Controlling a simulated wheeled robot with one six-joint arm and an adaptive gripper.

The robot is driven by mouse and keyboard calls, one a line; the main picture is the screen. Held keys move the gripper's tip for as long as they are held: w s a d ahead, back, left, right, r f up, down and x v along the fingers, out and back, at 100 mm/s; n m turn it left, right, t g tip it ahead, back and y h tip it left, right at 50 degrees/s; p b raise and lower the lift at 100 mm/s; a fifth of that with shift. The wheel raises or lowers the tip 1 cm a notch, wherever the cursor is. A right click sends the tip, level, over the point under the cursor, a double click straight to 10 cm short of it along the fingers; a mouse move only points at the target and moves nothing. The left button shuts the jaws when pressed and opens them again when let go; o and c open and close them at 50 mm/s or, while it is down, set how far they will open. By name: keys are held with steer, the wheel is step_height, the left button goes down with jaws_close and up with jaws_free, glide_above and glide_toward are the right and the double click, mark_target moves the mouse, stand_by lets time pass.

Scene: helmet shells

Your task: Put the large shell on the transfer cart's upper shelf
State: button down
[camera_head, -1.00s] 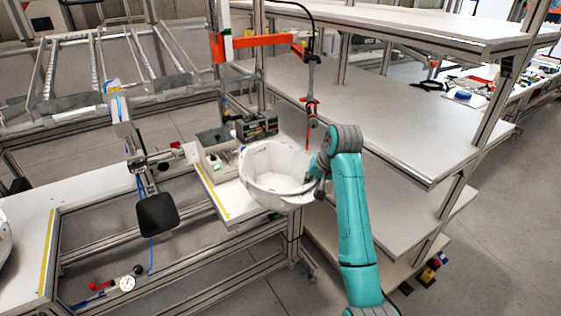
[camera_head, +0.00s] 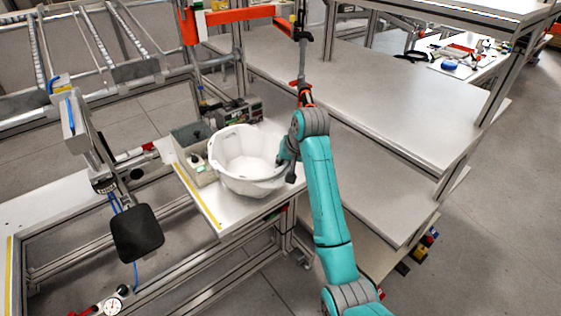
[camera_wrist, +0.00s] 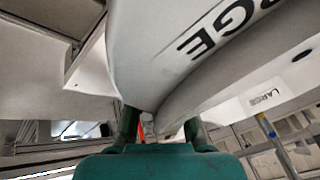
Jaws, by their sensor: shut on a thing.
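The large shell (camera_head: 247,158) is a white, open bowl-like helmet shell. In the head view it is at the end of my arm, over the small white worktop at centre left; I cannot tell whether it touches that top. My gripper (camera_head: 287,160) is shut on the shell's right rim; its fingertips are mostly hidden in the head view. In the wrist view the fingers (camera_wrist: 165,128) pinch the edge of the shell (camera_wrist: 190,60), which carries dark lettering ending in "RGE". Shelves (camera_head: 400,105) of a rack stand at right; I cannot tell whether this is the transfer cart.
A grey bin (camera_head: 196,150) and a device (camera_head: 240,112) sit close behind and left of the shell. A tool (camera_head: 304,85) hangs just above my wrist. A black pad (camera_head: 137,233) on a stand is at left. The rack's shelves are mostly bare.

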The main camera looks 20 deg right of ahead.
steer(key=shift+f, duration=0.4)
steer(key=c, duration=1.1)
jaws_free()
steer(key=shift+o, duration=0.2)
